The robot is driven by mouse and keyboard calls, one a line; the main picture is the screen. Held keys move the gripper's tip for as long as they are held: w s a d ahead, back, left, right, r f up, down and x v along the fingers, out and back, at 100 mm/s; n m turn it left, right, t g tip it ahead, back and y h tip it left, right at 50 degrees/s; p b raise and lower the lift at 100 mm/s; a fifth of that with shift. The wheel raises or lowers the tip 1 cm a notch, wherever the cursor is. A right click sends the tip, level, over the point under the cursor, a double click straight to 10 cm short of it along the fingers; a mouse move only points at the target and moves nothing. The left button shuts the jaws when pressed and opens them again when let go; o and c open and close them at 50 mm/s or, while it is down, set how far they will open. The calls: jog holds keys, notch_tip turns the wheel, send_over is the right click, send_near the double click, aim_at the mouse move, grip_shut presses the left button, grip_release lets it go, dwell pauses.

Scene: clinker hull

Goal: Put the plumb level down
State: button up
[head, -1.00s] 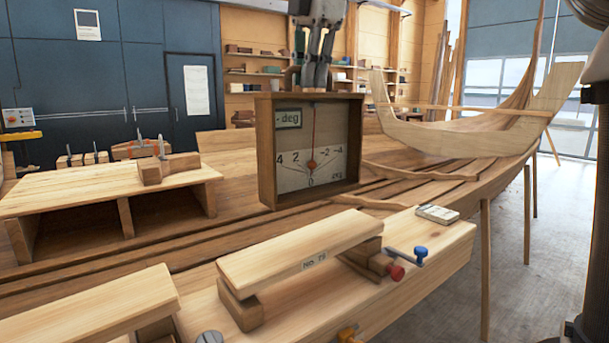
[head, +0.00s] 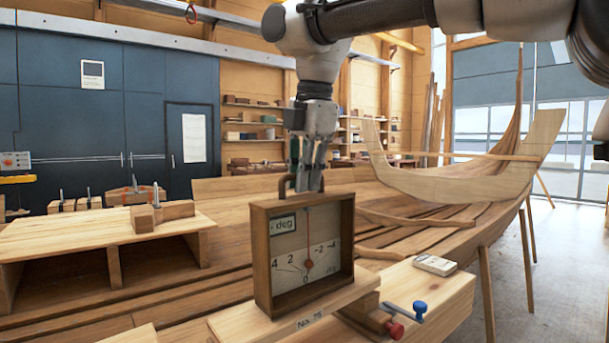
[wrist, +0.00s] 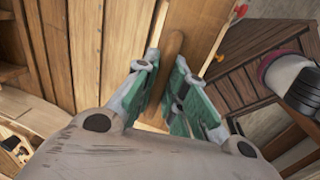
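The plumb level (head: 291,262) is a square brown wooden frame with a pale dial marked in degrees and a red needle near 0. It stands upright over the plank labelled No. 75 (head: 240,322). Its lower edge seems to meet the plank top, though I cannot tell whether it bears fully on it. My gripper (head: 308,185) is above the frame, with its fingers at the top handle. In the wrist view the brown handle (wrist: 174,45) runs between the green finger pads (wrist: 165,92), which close on it from both sides.
Red and blue clamp knobs (head: 419,307) and a small pale block (head: 435,265) lie to the right on the bench. A wooden stand with a clamp block (head: 100,222) is at left. The clinker hull (head: 440,215) stretches behind.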

jog(key=shift+o, duration=1.4)
jog(key=shift+r, duration=0.15)
notch_tip(320, 180, up, 12)
jog(key=s+d, duration=0.1)
jog(key=s, duration=0.1)
jog(key=s+d+f+m+t, duration=0.1)
jog(key=d+f+m, duration=0.5)
jog(key=d, duration=0.4)
jog(key=s+d+f+m, duration=0.1)
jog(key=d+f+m, duration=0.5)
jog(key=d, duration=0.3)
jog(key=s+d+f+m, duration=0.4)
jog(key=f, duration=0.2)
jog(key=s+d+f+m+t, duration=0.1)
jog(key=s+d+f+m, duration=0.3)
jog(key=f, duration=0.3)
jog(key=s+d+f+m+h, duration=0.1)
jog(key=s+d+f+m, duration=0.3)
jog(key=d+f, duration=0.1)
jog(key=shift+s+f+m+t, duration=0.3)
jog(key=shift+f+m, duration=0.1)
jog(key=shift+f, duration=0.4)
